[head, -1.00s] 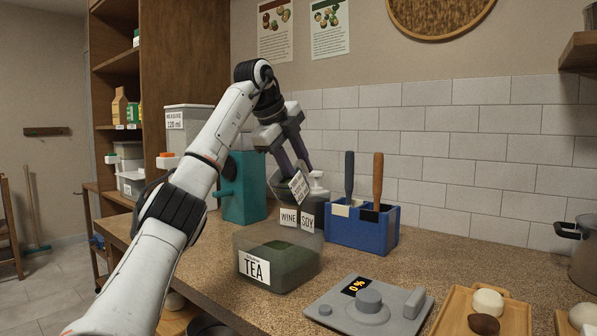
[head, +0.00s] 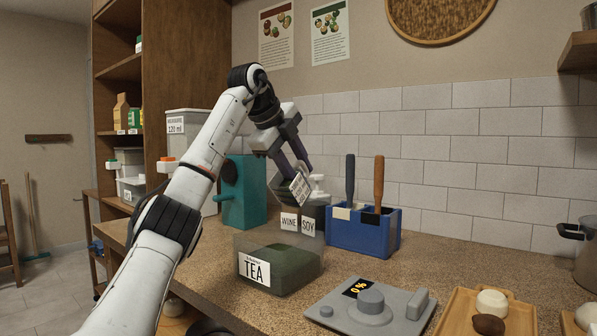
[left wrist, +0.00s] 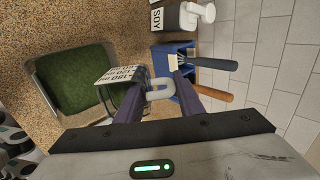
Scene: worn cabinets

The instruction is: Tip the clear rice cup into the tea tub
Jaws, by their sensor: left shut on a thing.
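The tea tub (head: 308,268) is a clear box with a TEA label on the counter, part-filled with dark green stuff; its green inside shows in the left wrist view (left wrist: 75,78). My left gripper (head: 300,164) is above and behind it, shut on the handle of the clear rice cup (head: 300,190). In the left wrist view the gripper (left wrist: 160,80) pinches the pale handle loop, and the cup's labelled wall (left wrist: 117,75) shows. The cup is tilted and apart from the tub, near its back rim. My right gripper is not in view.
WINE and SOY containers (head: 308,226) stand right behind the tub. A blue holder (head: 365,235) with two handled tools is to their right. A teal box (head: 245,190) is behind left. A grey scale (head: 370,308) and a wooden tray (head: 460,305) are at front right.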

